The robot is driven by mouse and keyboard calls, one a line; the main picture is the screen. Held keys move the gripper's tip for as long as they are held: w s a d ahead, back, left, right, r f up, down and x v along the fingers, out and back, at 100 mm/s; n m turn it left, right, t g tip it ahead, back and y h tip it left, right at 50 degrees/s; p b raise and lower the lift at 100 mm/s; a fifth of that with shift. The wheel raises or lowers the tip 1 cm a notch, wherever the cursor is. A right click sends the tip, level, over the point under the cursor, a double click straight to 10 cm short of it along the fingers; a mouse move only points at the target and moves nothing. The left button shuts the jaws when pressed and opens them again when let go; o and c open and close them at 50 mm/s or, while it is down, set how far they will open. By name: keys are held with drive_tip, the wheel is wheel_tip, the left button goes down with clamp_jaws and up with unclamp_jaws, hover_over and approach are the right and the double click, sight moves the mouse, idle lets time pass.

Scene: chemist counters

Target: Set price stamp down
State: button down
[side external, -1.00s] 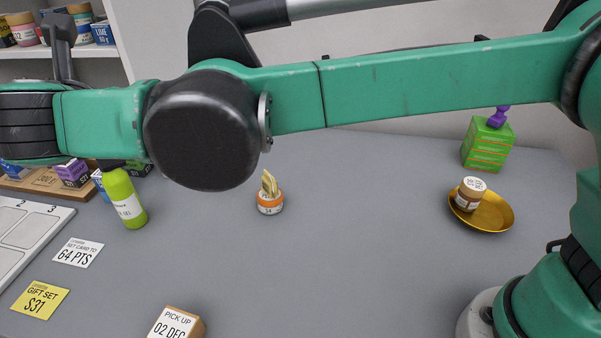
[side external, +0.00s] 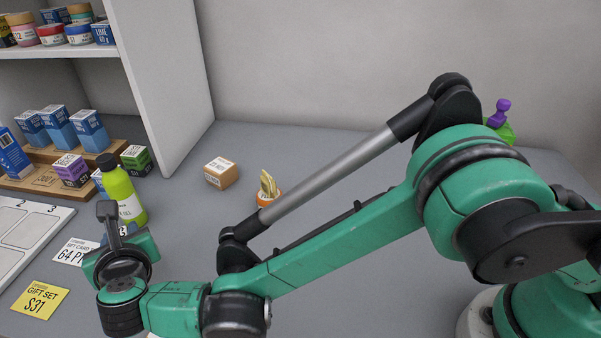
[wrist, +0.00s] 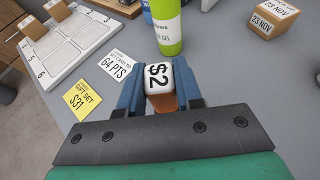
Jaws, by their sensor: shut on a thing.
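My gripper (wrist: 160,92) is shut on a small block with a white top marked "$2" and an orange-brown lower part, which looks like the price stamp (wrist: 158,78). The blue fingers press on its left and right sides. It is held over the grey counter (wrist: 215,65), beside the cards; I cannot tell if it touches the counter. In the side external view my wrist hides most of the gripper and the stamp.
A green bottle (side external: 121,186) stands close beyond the gripper. The 64 PTS card (side external: 78,252) and yellow gift-set card (side external: 40,299) lie nearby. A numbered tray (side external: 25,228) is at left. A tan box (side external: 220,172) stands farther back.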

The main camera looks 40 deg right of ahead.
drive_tip(key=shift+f, duration=1.6)
drive_tip(key=shift+f, duration=0.1)
drive_tip(key=c, duration=0.6)
unclamp_jaws()
